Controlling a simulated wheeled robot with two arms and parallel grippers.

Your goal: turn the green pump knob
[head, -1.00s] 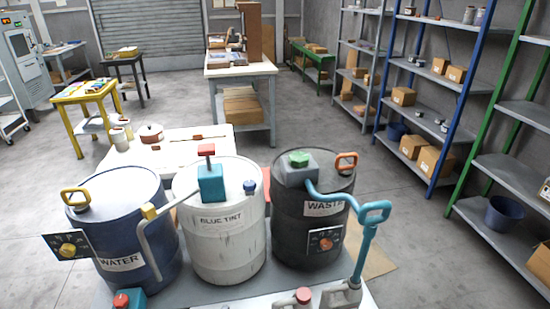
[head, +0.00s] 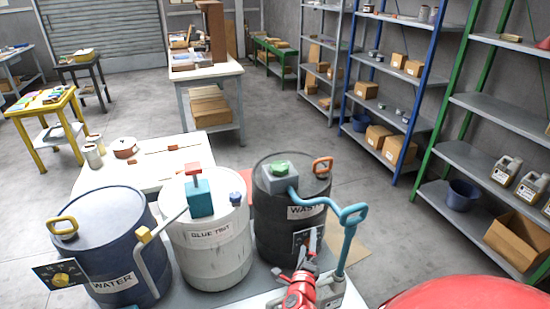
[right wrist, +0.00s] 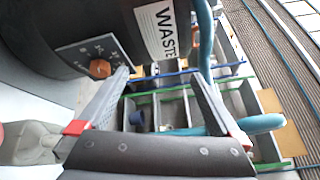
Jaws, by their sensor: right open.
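The green pump knob (head: 281,168) sits on a grey pump block (head: 287,180) on top of the black WASTE drum (head: 275,235). A teal hose (head: 318,199) runs from the block to a teal handle pipe (head: 353,216). My right gripper (head: 313,239) is in front of the drum's lower right side, well below the knob. In the right wrist view, my right gripper (right wrist: 163,78) is open with nothing between its fingers. The drum (right wrist: 70,25) and its orange dial (right wrist: 100,69) show beside the left finger; the green knob is out of that view. My left gripper is not in view.
The white BLUE TINT drum (head: 205,260) and the blue WATER drum (head: 105,245) stand to the left. A grey can (head: 330,293) stands near my right gripper. The teal pipe stands close to its right. Shelves (head: 500,115) line the right side.

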